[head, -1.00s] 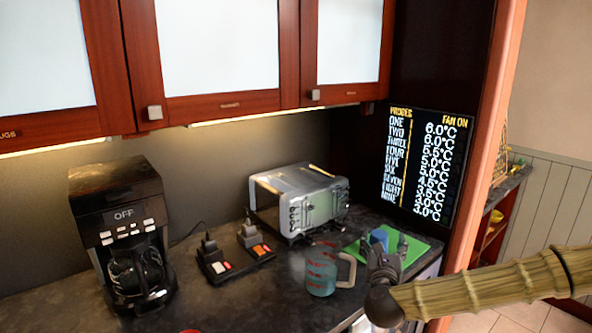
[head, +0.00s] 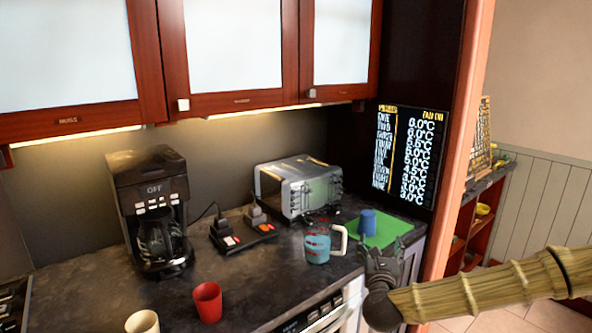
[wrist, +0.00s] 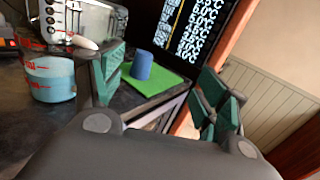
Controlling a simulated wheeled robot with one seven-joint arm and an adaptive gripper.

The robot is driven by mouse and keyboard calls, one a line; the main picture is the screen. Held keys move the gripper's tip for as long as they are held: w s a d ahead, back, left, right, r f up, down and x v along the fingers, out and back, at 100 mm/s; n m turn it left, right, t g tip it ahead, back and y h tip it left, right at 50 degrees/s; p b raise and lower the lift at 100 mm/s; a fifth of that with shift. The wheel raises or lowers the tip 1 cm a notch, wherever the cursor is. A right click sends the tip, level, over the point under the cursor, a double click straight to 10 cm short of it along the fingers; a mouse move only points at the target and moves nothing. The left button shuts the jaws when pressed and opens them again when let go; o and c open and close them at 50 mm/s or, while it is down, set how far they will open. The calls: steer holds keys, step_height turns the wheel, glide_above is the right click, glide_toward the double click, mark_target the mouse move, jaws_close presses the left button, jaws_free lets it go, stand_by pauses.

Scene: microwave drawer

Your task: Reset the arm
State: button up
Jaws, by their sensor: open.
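My gripper (head: 380,262) is at the counter's front edge, at the lower right of the head view. In the wrist view my gripper (wrist: 160,95) has its two green-padded fingers wide apart with nothing between them close up. Beyond the fingers, a blue cup (wrist: 142,65) stands upside down or upright, I cannot tell, on a green mat (wrist: 165,82). The blue cup (head: 367,222) and green mat (head: 392,228) also show in the head view, behind my gripper and apart from it.
A measuring jug (head: 318,245) stands left of my gripper. A reddish post (head: 455,170) rises right of the counter.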

steer(key=s+a+f+n+g+y+b, duration=0.1)
steer(key=s+a+f+n+g+y, duration=0.15)
steer(key=a+f+n, duration=0.45)
steer(key=s+a+f+n+g+y+b, duration=0.1)
steer(key=s+a+f+n+y, duration=0.2)
steer(key=f, duration=0.8)
steer(key=s+a+f+n+g+y+b, duration=0.1)
steer(key=s+a+f+n+g, duration=0.1)
steer(key=s+f+n, duration=0.4)
steer(key=s+a+f+n+g+y+b, duration=0.1)
steer(key=s+a+f+n+g, duration=0.15)
steer(key=s+f, duration=0.5)
steer(key=s+d+f+n+g+h+b, duration=0.1)
steer(key=s+d+f+n+g, duration=0.25)
steer(key=s+f+n, duration=0.5)
steer(key=s+d+f+n+g+b, duration=0.1)
steer(key=s+d+f+n+g, duration=0.3)
steer(key=s+f, duration=0.65)
steer(key=s+d+n+g+h, duration=0.1)
steer(key=s+d+n, duration=0.2)
steer(key=s, duration=0.2)
steer(key=s+d+n+g+h+b, duration=0.1)
steer(key=s+d+n, duration=0.2)
steer(key=s, duration=0.3)
steer(key=shift+d+n, duration=0.35)
steer(key=shift+n, duration=0.05)
